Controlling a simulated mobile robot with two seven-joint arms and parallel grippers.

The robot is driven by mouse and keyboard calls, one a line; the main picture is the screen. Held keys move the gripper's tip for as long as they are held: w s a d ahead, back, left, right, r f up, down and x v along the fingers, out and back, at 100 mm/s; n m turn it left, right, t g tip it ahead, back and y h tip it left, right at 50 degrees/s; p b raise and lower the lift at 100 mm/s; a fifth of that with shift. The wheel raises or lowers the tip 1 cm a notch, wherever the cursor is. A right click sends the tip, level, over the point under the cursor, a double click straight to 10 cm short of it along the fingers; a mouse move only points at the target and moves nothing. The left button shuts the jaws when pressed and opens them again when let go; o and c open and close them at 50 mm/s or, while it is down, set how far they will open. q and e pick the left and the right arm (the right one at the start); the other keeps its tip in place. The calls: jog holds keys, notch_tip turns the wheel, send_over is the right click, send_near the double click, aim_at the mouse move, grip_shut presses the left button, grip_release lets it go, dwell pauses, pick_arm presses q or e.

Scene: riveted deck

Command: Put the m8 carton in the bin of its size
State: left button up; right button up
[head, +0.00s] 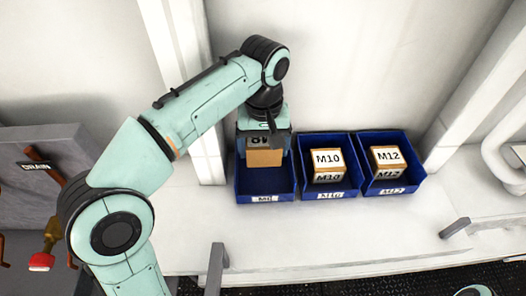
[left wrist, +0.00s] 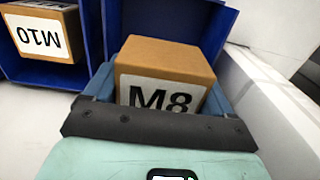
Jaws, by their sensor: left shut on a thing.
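The M8 carton (head: 264,157) is a brown box held in my left gripper (head: 264,139) at the left blue bin (head: 265,188), whose small front label seems to read M8. In the left wrist view the M8 carton (left wrist: 165,58) shows its white label close up between the jaws, with the blue bin wall (left wrist: 222,22) behind it. My left gripper is shut on the carton. In the head view it overlaps the rear part of the bin; I cannot tell whether it touches the bin floor. My right gripper is not in view.
The middle blue bin (head: 331,189) holds an M10 carton (head: 327,158). The right blue bin (head: 392,187) holds an M12 carton (head: 386,157). The pale surface before the bins is clear. Grey handles (head: 455,228) stand at its front edge. A drain panel (head: 42,150) is at left.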

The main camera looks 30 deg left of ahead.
aim_at(263, 146)
pick_arm(q)
jog(key=shift+w+a+r, duration=0.1)
jog(key=shift+w+a, duration=0.45)
jog(key=shift+w, duration=0.3)
notch_tip(263, 146, down, 3)
jog(key=shift+w+r, duration=0.1)
jog(key=shift+s+f+b, duration=0.25)
jog(key=shift+f+b, duration=0.15)
jog(key=shift+f, duration=0.1)
notch_tip(263, 146, down, 3)
jog(key=shift+w+r+b, duration=0.1)
jog(key=shift+r+b, duration=0.1)
jog(key=shift+b, duration=0.1)
jog(key=shift+w+f, duration=0.15)
jog(key=shift+f, duration=0.25)
